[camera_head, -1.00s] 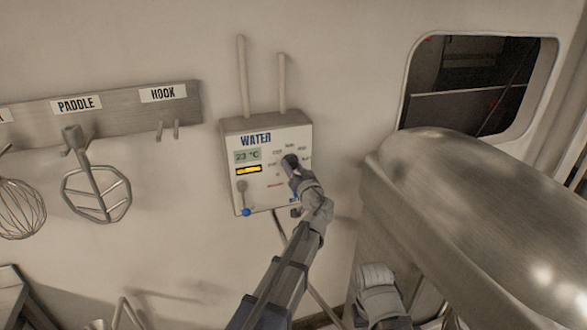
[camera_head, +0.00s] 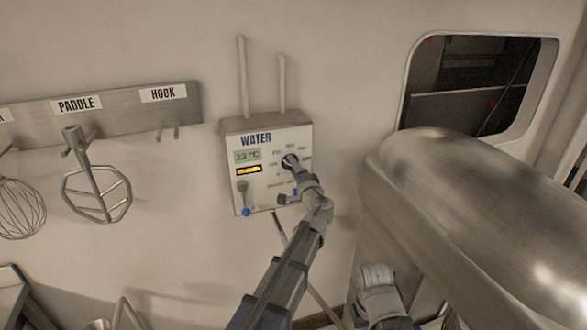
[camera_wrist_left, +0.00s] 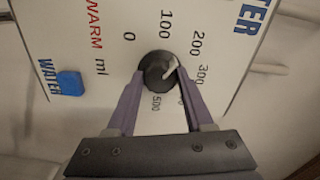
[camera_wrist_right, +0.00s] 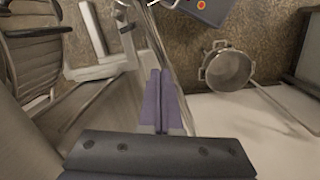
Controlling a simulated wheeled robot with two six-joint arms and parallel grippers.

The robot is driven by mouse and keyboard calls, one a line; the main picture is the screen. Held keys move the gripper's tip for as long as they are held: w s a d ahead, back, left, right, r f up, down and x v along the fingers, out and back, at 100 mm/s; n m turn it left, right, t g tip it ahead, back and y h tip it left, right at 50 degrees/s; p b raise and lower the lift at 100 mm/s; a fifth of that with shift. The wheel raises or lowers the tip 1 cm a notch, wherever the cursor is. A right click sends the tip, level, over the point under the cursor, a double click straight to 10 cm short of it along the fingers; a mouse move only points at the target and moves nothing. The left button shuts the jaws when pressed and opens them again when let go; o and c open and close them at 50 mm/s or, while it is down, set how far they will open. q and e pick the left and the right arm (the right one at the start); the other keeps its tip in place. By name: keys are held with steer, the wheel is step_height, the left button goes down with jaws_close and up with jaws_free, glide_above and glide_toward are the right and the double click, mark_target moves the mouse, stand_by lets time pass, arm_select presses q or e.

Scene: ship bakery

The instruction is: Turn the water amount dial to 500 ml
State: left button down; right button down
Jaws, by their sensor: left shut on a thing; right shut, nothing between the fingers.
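The water panel (camera_head: 228,185) is a pale box on the wall, lettered WATER. Its black water amount dial (camera_wrist_left: 152,66) has a white pointer and sits in a ring of numbers from 0 to 500. In the left wrist view the pointer slants up and right, roughly toward 200. The 400 label is mostly hidden by a finger. My left gripper (camera_wrist_left: 160,76) is shut on the dial, one finger on each side; it also shows at the panel in the head view (camera_head: 291,162). My right gripper (camera_wrist_right: 162,75) is shut and empty, low beside the mixer.
A large metal mixer (camera_head: 470,200) fills the right side, close to my right arm. A paddle (camera_head: 97,195) and a whisk (camera_head: 20,208) hang on the left. A blue-ended lever (camera_head: 245,212) is on the panel's lower left. A pot (camera_wrist_right: 229,69) stands below.

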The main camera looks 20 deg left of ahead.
arm_select(q)
steer(key=shift+m, duration=14.4)
steer(key=shift+s, duration=0.1)
